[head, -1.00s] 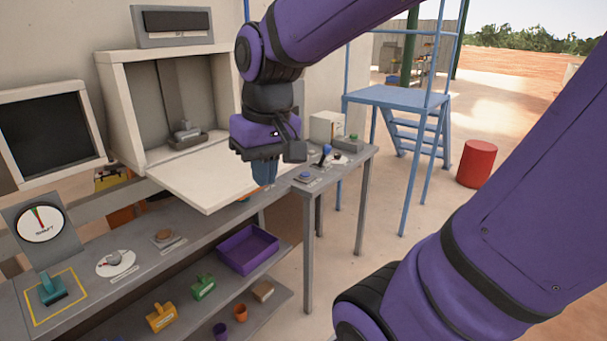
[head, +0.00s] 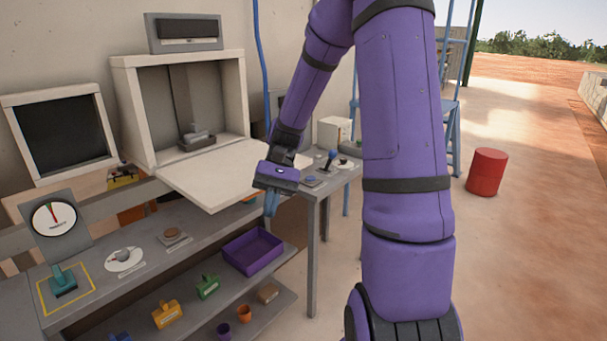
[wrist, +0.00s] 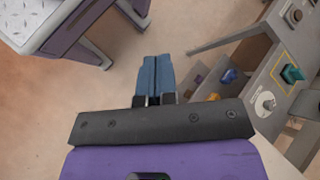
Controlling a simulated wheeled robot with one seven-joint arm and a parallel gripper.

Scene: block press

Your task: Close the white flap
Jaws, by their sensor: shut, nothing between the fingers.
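The white flap (head: 212,180) hangs open in the head view. It juts out nearly level from the bottom of the white press box (head: 122,105), over the grey bench. The box's front is open, and a grey press (head: 196,136) shows inside. My gripper (head: 271,204) is just right of the flap's front right corner, pointing down with its blue fingers shut and empty. Whether it touches the flap's edge I cannot tell. In the wrist view the shut fingers (wrist: 155,75) point at the floor, and part of a pale surface shows at the lower right.
The bench (head: 150,258) carries a gauge (head: 54,219), a teal lever (head: 62,281) and a round dial (head: 124,259). A purple tray (head: 253,251) and several small items are on the lower shelf. A red drum (head: 487,172) stands on open floor at right.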

